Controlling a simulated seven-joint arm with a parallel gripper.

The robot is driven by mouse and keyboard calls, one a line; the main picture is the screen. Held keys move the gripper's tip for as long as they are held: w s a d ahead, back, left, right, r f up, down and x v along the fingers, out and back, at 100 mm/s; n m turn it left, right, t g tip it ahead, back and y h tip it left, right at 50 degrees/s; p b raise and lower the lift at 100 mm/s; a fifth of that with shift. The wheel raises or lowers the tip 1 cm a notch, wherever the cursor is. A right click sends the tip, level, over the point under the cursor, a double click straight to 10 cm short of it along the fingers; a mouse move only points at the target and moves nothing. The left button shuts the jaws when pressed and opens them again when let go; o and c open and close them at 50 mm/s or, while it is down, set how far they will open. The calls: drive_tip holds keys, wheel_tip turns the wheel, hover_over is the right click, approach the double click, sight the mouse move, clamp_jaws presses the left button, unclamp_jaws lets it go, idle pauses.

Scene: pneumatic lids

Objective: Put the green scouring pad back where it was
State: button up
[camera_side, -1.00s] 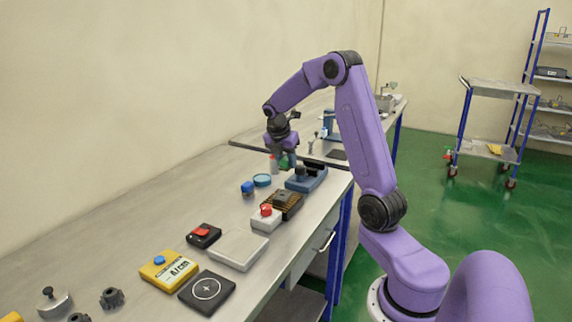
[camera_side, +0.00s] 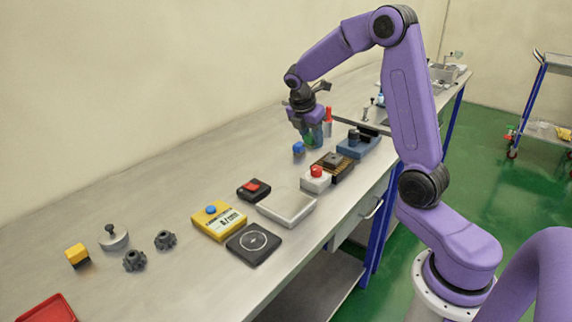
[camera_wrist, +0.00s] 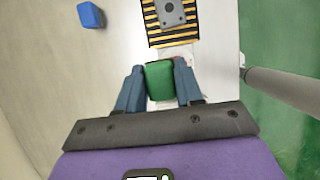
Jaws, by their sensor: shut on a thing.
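The green scouring pad (camera_wrist: 160,82) is between the two blue-grey fingers of my gripper (camera_wrist: 160,88) in the wrist view. The gripper is shut on it. In the side view my gripper (camera_side: 313,140) points down over the far part of the bench, beside a blue cube and a red-topped bottle. Only a little of the pad's green (camera_side: 308,137) shows there, mostly covered by the fingers. I cannot tell its exact height above the bench. A pale, partly reddish thing behind the pad in the wrist view is mostly hidden.
Close by are the blue cube (camera_side: 298,149), red-topped bottle (camera_side: 328,121), blue box (camera_side: 359,147), striped block (camera_side: 343,161) and red-button box (camera_side: 316,180). A pale tray (camera_side: 287,207) and yellow meter (camera_side: 219,222) lie nearer. The bench along the wall is clear.

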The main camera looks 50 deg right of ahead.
drive_tip(key=shift+a, duration=0.6)
drive_tip(key=shift+w+f, duration=0.2)
drive_tip(key=shift+w, duration=0.2)
drive_tip(key=w+d+f, duration=0.3)
drive_tip(key=w+f, duration=0.1)
drive_tip(key=w, duration=0.4)
hover_over(286, 162)
drive_tip(key=a, duration=0.2)
wheel_tip(286, 162, down, 5)
drive_tip(key=shift+s+d+f, duration=0.1)
drive_tip(key=shift+s+f, duration=0.05)
drive_tip(key=shift+f, duration=1.65)
drive_tip(key=shift+f, duration=0.15)
drive_tip(key=o, duration=1)
